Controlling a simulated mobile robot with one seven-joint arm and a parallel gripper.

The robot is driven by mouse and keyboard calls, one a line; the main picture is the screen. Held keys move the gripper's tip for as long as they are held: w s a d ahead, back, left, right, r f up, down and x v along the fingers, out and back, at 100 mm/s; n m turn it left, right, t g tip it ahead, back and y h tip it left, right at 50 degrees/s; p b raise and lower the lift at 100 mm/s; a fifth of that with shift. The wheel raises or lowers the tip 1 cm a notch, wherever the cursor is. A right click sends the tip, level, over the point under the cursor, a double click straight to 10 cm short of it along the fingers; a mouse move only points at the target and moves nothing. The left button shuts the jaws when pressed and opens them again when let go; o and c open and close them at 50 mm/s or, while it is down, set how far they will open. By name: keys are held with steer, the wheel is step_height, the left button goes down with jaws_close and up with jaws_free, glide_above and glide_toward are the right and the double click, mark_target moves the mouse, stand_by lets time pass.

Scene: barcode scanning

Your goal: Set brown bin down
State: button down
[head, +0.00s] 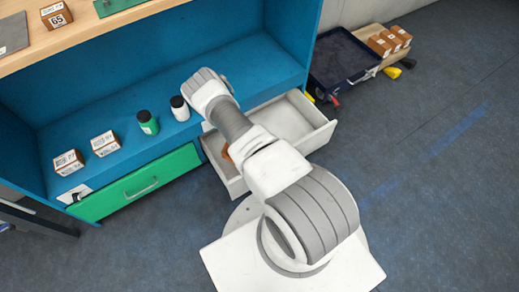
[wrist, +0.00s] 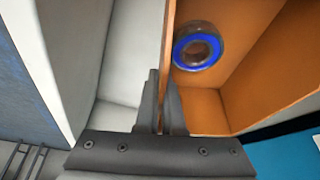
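The brown bin (wrist: 220,110) fills the right of the wrist view, with a blue-ringed roll (wrist: 197,48) inside it. My gripper (wrist: 163,85) has one finger on each side of the bin's near wall, closed on it. In the head view only a small orange-brown part of the bin (head: 226,152) shows beside my arm, at the open white drawer (head: 292,118); my arm hides the rest and my gripper. White drawer surfaces lie left of the bin in the wrist view. I cannot tell whether the bin touches the drawer floor.
The blue shelf (head: 165,85) holds a green bottle (head: 148,123), a white bottle (head: 180,108) and two labelled brown boxes (head: 68,162) (head: 104,143). A green drawer (head: 150,184) is shut. A dark crate (head: 342,62) stands at the back right. The right floor is clear.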

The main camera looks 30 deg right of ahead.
step_height(320, 180, down, 8)
steer(key=b, duration=0.3)
steer(key=shift+r, duration=0.2)
steer(key=c, duration=1)
jaws_free()
steer(key=shift+f, duration=0.1)
steer(key=shift+c, duration=0.2)
